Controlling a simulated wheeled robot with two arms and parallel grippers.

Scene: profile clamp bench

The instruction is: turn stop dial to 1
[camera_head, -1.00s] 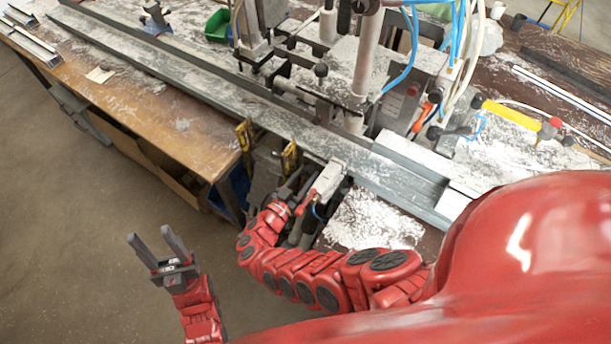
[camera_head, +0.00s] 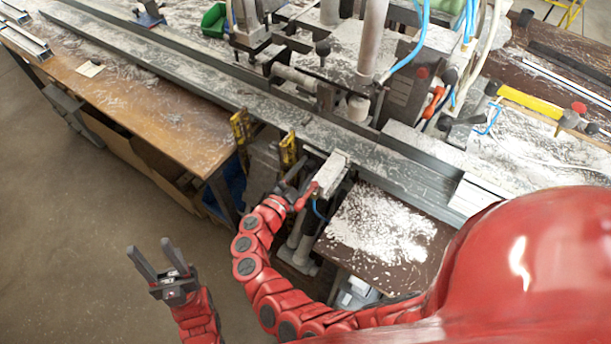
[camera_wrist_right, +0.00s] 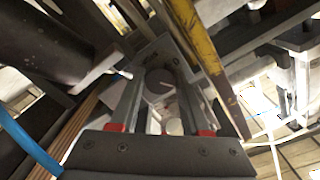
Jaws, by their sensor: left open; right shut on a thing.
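The stop dial (camera_wrist_right: 160,82) shows in the right wrist view as a round grey knob on a pale block. In the head view, my right gripper (camera_head: 292,190) is at the front edge of the bench, beside a pale clamp block (camera_head: 332,175); the dial is hidden there. My left gripper (camera_head: 158,262) is open and empty over the floor, apart from the bench.
A long grey metal profile (camera_head: 180,85) runs across the bench. A wooden bench top (camera_head: 130,100) lies at left. Machine columns and blue hoses (camera_head: 412,45) stand behind. The floor at lower left is clear.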

